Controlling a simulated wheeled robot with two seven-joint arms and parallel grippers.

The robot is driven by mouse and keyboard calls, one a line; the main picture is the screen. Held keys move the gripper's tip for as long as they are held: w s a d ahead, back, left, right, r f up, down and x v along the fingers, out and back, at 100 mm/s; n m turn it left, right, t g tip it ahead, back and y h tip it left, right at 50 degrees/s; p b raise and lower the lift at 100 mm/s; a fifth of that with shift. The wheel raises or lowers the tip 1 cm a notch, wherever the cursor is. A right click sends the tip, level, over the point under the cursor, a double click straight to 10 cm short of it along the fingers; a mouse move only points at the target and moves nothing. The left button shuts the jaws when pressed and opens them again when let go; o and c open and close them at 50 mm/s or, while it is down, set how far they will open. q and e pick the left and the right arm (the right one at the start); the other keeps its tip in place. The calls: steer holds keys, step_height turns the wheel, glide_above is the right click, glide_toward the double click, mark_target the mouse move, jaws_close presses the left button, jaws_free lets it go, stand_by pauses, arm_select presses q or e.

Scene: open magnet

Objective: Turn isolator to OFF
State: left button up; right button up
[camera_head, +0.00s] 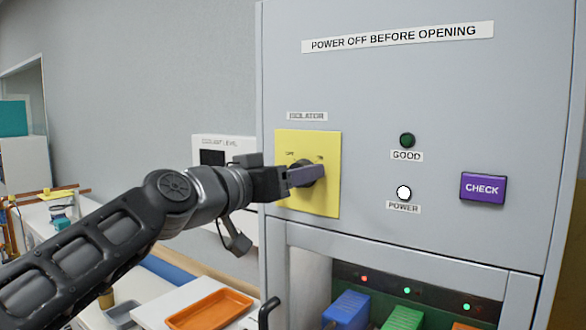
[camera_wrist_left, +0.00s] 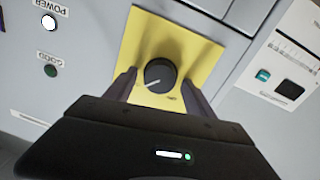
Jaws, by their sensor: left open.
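The isolator is a black round knob (camera_wrist_left: 160,75) on a yellow plate (camera_head: 328,150) on the grey cabinet front. In the head view the knob is mostly hidden by my left gripper (camera_head: 308,175), which reaches it from the left. In the left wrist view the left gripper's (camera_wrist_left: 160,88) two fingers are open, one on each side of the knob, with gaps showing between them and it. A pale pointer line on the knob is visible; the small plate labels are too small to read surely. My right gripper is not in view.
The white POWER lamp (camera_head: 404,192) is lit and the green GOOD lamp (camera_head: 407,140) looks dark. A purple CHECK button (camera_head: 483,188) sits to the right. Below is a bay with blue (camera_head: 346,310) and green (camera_head: 403,318) modules. An orange tray (camera_head: 210,309) lies at lower left.

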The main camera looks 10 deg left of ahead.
arm_select(q)
steer(key=c, duration=1.4)
